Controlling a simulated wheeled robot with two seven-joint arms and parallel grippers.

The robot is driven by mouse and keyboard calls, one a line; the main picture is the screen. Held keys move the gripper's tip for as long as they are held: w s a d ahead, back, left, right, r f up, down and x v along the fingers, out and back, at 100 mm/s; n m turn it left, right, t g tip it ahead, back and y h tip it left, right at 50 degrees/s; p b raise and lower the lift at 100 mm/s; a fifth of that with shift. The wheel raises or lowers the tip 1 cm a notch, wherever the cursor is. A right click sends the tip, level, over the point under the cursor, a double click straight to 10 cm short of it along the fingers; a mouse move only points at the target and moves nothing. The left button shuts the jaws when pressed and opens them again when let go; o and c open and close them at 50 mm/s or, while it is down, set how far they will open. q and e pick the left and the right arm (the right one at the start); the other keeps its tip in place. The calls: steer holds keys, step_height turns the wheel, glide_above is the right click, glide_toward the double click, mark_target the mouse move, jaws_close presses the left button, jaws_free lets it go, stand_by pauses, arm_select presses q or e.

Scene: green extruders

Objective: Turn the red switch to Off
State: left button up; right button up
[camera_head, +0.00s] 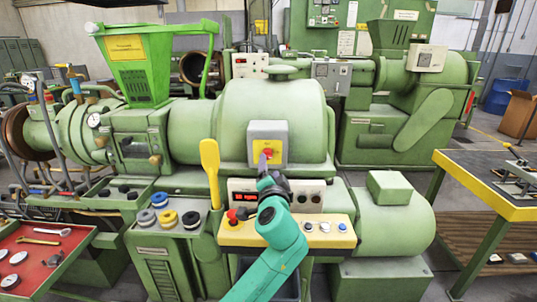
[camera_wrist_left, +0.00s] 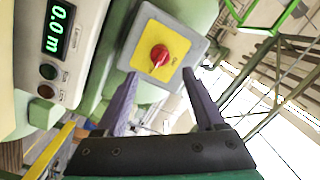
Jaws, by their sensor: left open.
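The red switch (camera_head: 267,153) is a round knob on a yellow plate, set in a grey box (camera_head: 253,132) on the green extruder's rounded housing. In the left wrist view the red knob (camera_wrist_left: 159,55) shows a pale pointer mark on its lower edge; the small lettering beside it is too small to read surely. My left gripper (camera_head: 265,163) is right in front of the switch, just below it in the head view. In the wrist view its two purple fingers (camera_wrist_left: 161,73) are apart, one on each side of the knob, with nothing held. Contact with the knob is not visible.
Below the box is a control panel with a digital display (camera_wrist_left: 59,30) and buttons. A yellow paddle-shaped piece (camera_head: 210,165) stands left of my arm. A red tray (camera_head: 40,255) lies at far left, and a yellow-edged table (camera_head: 470,185) stands at right.

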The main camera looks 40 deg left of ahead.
mark_target(268, 158)
arm_select(q)
steer(key=p+x, duration=0.1)
steer(key=x, duration=0.5)
steer(key=shift+a+r, duration=0.1)
steer(key=shift+w+a, duration=0.3)
steer(key=shift+a, duration=0.05)
arm_select(e)
steer(key=shift+w+d+r, duration=0.15)
steer(key=shift+w+r, duration=0.15)
steer(key=shift+r, duration=0.2)
steer(key=shift+w+d+r, duration=0.15)
steer(key=shift+w+r, duration=0.1)
steer(key=shift+r, duration=0.2)
arm_select(q)
jaws_close()
arm_select(e)
steer(key=shift+s, duration=0.1)
steer(key=shift+f, duration=0.15)
